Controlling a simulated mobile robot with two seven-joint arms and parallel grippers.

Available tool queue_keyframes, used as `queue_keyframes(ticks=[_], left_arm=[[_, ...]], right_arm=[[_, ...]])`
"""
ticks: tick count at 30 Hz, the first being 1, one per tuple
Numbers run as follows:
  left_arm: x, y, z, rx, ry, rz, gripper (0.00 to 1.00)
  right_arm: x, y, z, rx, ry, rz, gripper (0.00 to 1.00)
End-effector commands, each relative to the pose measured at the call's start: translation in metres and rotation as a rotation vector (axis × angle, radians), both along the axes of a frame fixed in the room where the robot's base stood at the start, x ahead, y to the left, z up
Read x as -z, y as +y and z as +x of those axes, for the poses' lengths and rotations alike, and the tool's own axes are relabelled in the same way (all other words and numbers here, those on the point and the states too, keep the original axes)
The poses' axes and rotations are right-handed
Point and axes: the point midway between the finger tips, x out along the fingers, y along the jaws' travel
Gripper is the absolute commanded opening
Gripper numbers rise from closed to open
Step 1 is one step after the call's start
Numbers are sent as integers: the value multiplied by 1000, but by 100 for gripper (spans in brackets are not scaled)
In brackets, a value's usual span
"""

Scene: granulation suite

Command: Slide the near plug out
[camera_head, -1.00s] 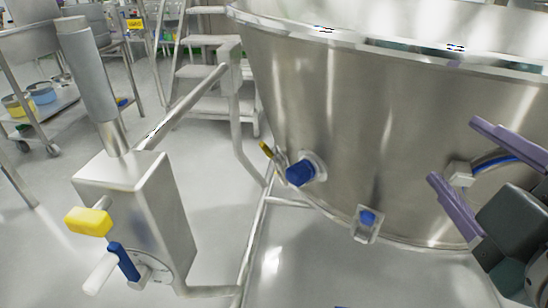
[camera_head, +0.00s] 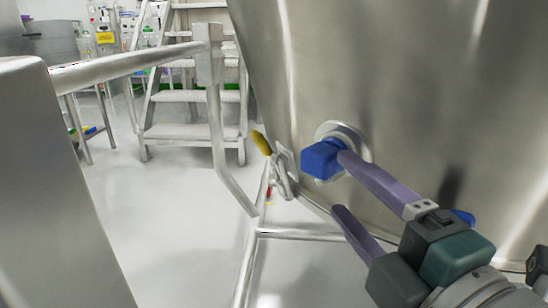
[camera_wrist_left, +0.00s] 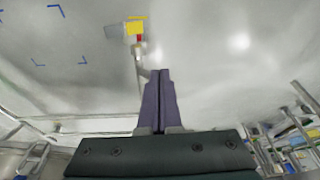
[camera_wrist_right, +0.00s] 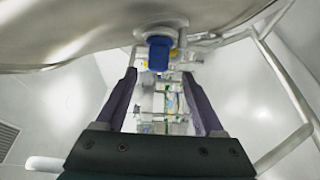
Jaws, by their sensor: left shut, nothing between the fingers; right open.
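A blue plug (camera_head: 322,158) sits in a round metal port on the side of the big steel vessel (camera_head: 400,60). My right gripper (camera_head: 342,184) is open and empty. Its upper finger overlaps the plug's right edge in the head view; I cannot tell whether they touch. In the right wrist view the plug (camera_wrist_right: 159,52) shows just beyond and between the parted fingertips (camera_wrist_right: 159,76). A second blue part (camera_head: 464,216) lower on the vessel is mostly hidden behind my right gripper. My left gripper (camera_wrist_left: 159,72) is shut and empty, outside the head view.
A yellow-handled fitting (camera_head: 262,143) stands left of the plug, close to the vessel. Metal frame rails (camera_head: 300,235) run below it. White steps (camera_head: 190,132) and a pale column (camera_head: 50,190) are to the left. Open floor lies between them.

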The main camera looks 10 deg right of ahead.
Motion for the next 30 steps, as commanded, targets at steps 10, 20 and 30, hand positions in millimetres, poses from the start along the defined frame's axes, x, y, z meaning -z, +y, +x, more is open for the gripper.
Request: queue_keyframes(ticks=[10,20,30], left_arm=[[-7,-2,0,-4,-1,-6,0],[-7,-3,1,-8,-2,-12,0],[-7,-3,1,-7,-3,-11,0]], right_arm=[[-1,6,58,1,-2,1,70],[0,8,70,1,-1,1,70],[0,8,70,2,-1,1,45]])
